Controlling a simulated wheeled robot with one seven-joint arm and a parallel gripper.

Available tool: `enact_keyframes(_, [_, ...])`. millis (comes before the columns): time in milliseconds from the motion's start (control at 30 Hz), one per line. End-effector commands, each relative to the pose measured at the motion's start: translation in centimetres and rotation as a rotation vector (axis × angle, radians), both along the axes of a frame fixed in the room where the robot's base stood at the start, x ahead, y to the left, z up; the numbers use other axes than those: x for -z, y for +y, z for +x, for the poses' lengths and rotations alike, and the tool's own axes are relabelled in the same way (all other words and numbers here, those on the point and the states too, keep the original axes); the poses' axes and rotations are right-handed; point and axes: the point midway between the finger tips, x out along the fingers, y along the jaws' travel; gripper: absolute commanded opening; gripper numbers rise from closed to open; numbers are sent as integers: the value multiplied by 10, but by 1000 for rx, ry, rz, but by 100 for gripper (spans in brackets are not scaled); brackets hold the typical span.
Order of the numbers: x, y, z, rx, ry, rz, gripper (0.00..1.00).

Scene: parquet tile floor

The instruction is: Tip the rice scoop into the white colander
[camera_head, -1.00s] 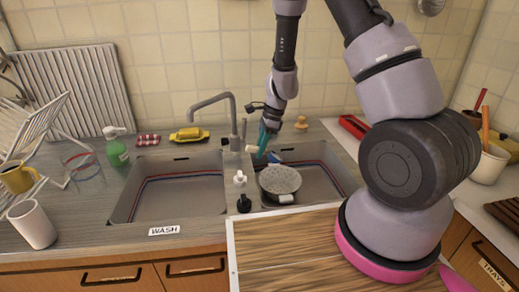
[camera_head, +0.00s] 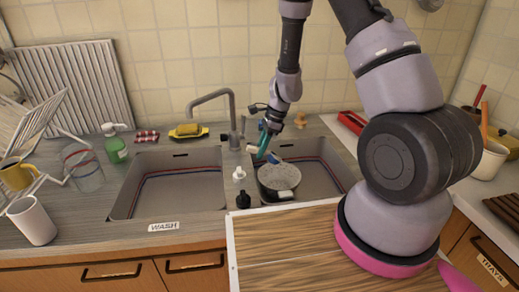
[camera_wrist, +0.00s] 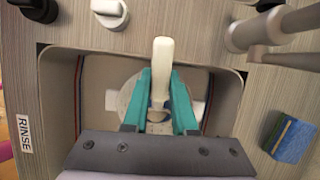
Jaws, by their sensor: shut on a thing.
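A round whitish colander (camera_head: 283,178) with a speckled inside sits in the right sink basin. In the wrist view it (camera_wrist: 126,98) lies beneath my fingers and is partly hidden by them. My gripper (camera_head: 264,141) is above the back-left edge of the colander. Its teal fingers (camera_wrist: 159,102) are shut on the rice scoop, whose cream handle (camera_wrist: 162,65) sticks out between them. In the head view the handle (camera_head: 253,150) points left and a blue part (camera_head: 274,158) shows over the colander. The scoop's bowl is mostly hidden, and I cannot tell whether it holds rice.
The grey tap (camera_head: 233,112) stands just left of my gripper. White (camera_head: 239,174) and black (camera_head: 243,199) knobs stand between the basins. The left basin (camera_head: 178,190) is empty. A blue sponge (camera_wrist: 291,138) shows in the wrist view. A wooden board (camera_head: 290,235) lies in front.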

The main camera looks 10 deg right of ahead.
Motion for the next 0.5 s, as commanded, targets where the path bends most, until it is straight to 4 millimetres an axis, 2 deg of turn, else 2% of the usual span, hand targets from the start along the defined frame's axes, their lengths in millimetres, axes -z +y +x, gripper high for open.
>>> enact_keyframes(200, [1,-6,0,3,5,75,0])
enact_keyframes(500, [1,-8,1,2,4,87,0])
